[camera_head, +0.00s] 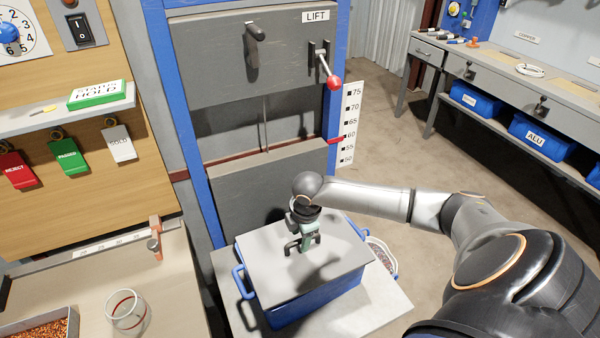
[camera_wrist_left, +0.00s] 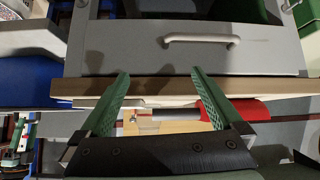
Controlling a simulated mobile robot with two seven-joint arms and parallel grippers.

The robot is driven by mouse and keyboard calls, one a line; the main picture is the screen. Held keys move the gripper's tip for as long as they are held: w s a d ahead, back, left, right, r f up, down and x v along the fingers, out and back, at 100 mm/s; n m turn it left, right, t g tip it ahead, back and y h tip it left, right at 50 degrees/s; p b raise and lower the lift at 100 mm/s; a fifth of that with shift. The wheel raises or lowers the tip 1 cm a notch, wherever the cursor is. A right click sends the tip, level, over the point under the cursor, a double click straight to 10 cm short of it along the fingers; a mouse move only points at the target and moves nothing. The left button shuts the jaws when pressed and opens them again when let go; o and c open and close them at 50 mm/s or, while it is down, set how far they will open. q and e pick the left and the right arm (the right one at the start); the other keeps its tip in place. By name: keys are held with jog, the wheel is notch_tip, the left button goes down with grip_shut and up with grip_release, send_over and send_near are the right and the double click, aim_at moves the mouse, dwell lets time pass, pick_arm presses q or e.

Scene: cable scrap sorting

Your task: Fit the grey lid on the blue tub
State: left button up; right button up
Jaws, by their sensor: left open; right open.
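The blue tub (camera_head: 312,296) stands on a light bench surface in the head view. The flat grey lid (camera_head: 275,262) lies over the tub's top; whether it sits fully down all round I cannot tell. My right gripper (camera_head: 303,236) points down at the lid's dark handle (camera_head: 292,246), near the middle of the lid. It is open, with its fingers by the handle; contact is not clear. My left gripper is outside the head view. In the left wrist view its green fingers (camera_wrist_left: 158,95) are spread and nothing is held between them.
Behind the tub stands a blue-framed lift with a red-knobbed lever (camera_head: 331,80). A bucket of scrap (camera_head: 384,258) is right of the tub. A glass jar (camera_head: 127,310) stands on the left bench. The left wrist view shows a drawer handle (camera_wrist_left: 200,39) and a red object (camera_wrist_left: 249,110).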

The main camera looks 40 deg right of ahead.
aim_at(304, 256)
notch_tip(304, 256, up, 12)
jog(key=s, duration=0.2)
jog(key=shift+a+f+p, duration=0.25)
jog(key=shift+a+p, duration=0.15)
jog(key=shift+p, duration=0.05)
jog(key=shift+s, duration=0.1)
jog(key=s+a+f+m+t+y, duration=0.1)
jog(key=s+a+f+m, duration=0.3)
jog(key=a, duration=0.4)
jog(key=s+a+f+m+t+y, duration=0.15)
jog(key=s+a+f, duration=0.25)
jog(key=s+a, duration=0.4)
jog(key=s+d+m+h, duration=0.1)
jog(key=s+m+h, duration=0.1)
jog(key=s+m, duration=0.4)
jog(key=w+a+f+t+y, duration=0.1)
jog(key=w+a+f+t, duration=0.1)
jog(key=f, duration=0.3)
jog(key=w+a+f+t+y, duration=0.1)
jog(key=w+a+f+t, duration=0.1)
jog(key=f, duration=0.4)
jog(key=shift+w+m+t, duration=0.35)
jog(key=shift+w+m, duration=0.05)
jog(key=shift+m, duration=0.05)
jog(key=shift+d+f+y, duration=0.1)
jog(key=shift+y, duration=0.15)
